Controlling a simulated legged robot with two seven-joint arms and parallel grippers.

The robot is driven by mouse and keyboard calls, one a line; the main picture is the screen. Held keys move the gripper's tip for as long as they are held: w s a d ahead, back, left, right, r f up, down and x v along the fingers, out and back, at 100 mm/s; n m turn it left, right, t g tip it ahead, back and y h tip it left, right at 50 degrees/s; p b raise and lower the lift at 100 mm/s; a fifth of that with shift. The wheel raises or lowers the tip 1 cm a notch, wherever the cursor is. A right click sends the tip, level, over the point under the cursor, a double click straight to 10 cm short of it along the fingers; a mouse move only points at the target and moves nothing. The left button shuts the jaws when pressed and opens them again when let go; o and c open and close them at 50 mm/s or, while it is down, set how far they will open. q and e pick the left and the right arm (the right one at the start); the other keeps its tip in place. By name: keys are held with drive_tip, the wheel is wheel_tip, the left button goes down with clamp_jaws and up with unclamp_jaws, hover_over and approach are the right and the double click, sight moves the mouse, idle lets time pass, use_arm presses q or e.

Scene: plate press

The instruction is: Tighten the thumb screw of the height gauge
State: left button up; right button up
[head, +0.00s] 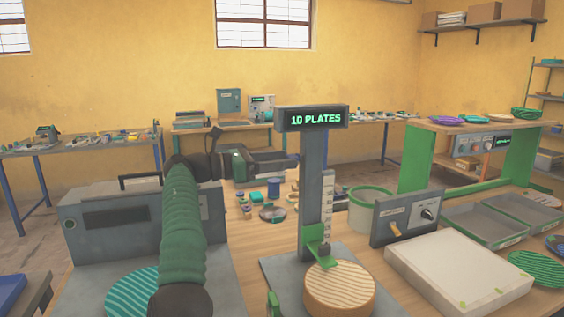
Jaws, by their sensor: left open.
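The height gauge (311,190) stands upright on a grey base, with a display reading "10 PLATES" on top and a scale strip on its right side. Its green slider (316,243) sits low on the column, just above a round stack of cream plates (340,288). I cannot make out the thumb screw clearly. My left gripper (290,162) is open and points right, its fingers near the upper left side of the gauge column, well above the slider. I cannot tell whether the fingers touch the column. My right gripper is not in view.
A grey machine (88,221) stands at left, partly behind my left arm. Right of the gauge are a control box (407,220), a pale green tub (371,208), a white slab (458,272) and grey trays (484,226). Small parts lie on the table behind the gauge.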

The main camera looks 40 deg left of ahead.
use_arm(q)
drive_tip(key=p+v, duration=0.1)
drive_tip(key=v, duration=1.5)
drive_tip(key=shift+a+f+p, duration=0.15)
drive_tip(key=shift+a+p, duration=0.15)
